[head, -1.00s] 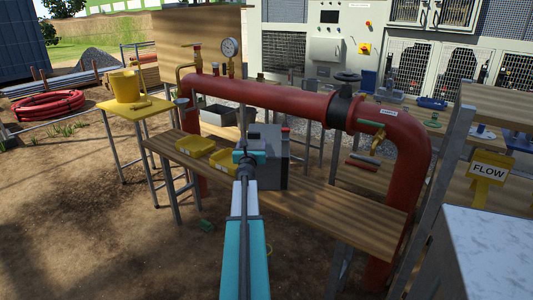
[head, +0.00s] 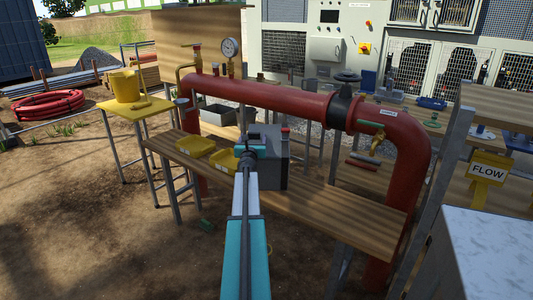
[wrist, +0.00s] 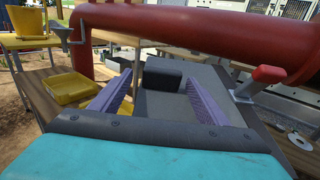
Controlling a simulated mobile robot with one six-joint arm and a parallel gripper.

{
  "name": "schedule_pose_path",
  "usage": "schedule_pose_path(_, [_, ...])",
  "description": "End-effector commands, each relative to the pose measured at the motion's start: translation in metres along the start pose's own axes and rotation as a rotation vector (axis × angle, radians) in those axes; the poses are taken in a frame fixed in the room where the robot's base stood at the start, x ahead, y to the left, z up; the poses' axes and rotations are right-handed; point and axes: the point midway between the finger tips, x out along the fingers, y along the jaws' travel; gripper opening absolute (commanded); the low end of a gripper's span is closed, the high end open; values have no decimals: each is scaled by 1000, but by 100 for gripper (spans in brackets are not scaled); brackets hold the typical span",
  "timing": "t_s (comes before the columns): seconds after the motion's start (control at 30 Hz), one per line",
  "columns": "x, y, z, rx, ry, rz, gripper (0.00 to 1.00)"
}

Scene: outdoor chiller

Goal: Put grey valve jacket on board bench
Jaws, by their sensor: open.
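A grey box-like body (head: 274,168) with a red-tipped lever stands on the wooden board bench (head: 335,205). In the wrist view, a darker grey block (wrist: 163,73) shows at this body (wrist: 215,82), between my fingers. I cannot tell for sure which of these grey parts is the valve jacket. My gripper (head: 249,153) is at the near left side of the grey body. In the wrist view, my gripper (wrist: 157,88) is open, with its two lilac fingers apart and nothing held. I cannot tell whether the fingers touch anything.
Yellow trays (head: 195,145) lie on the bench left of the grey body. A red pipe (head: 255,98) with a black valve (head: 342,108) runs behind and bends down at the right. A yellow table (head: 140,108) holds a yellow bucket (head: 123,87). The bench's right part is clear.

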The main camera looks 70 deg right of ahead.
Motion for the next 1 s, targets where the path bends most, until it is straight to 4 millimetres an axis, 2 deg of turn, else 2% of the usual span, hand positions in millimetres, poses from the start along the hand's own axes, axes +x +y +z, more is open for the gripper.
schedule_pose_path(0.63, [3,0,0,0,0,1,69])
schedule_pose_path(0.67, [3,0,0,0,0,1,65])
schedule_pose_path(1.0, [3,1,0,0,0,1,8])
